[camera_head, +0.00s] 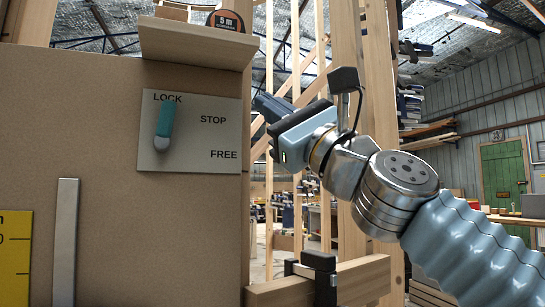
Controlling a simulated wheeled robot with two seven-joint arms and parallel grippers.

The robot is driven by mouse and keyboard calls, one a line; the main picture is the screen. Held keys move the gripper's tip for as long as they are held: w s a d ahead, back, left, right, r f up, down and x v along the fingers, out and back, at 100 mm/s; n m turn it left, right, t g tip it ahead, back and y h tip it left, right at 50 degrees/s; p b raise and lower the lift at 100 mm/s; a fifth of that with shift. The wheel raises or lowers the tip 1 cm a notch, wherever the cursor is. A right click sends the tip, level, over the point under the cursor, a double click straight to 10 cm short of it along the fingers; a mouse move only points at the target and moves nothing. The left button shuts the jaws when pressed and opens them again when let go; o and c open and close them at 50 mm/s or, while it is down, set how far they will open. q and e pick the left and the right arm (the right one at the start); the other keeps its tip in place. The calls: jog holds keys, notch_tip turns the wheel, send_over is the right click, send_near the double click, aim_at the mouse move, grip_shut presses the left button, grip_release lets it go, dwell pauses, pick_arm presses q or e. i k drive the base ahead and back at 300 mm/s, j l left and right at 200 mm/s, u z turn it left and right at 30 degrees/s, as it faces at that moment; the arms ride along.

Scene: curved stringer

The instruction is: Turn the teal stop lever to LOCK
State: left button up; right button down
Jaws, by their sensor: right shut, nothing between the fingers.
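The teal stop lever (165,120) is on a pale plate (201,164) fixed to the brown panel. The lever stands nearly upright, its grey rounded end low and its teal end up just below the word LOCK. STOP and FREE are printed to its right. My right gripper (265,106) is to the right of the plate, apart from the lever, with its dark fingers pointing left. It is shut and empty. My left gripper is out of view.
A wooden shelf (195,47) juts out above the plate and carries a tape measure (226,20). A metal strip (66,240) and a yellow scale (15,260) are lower left. A black clamp (320,275) grips a wooden beam below my right arm.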

aim_at(162, 140)
jog(key=k, duration=1)
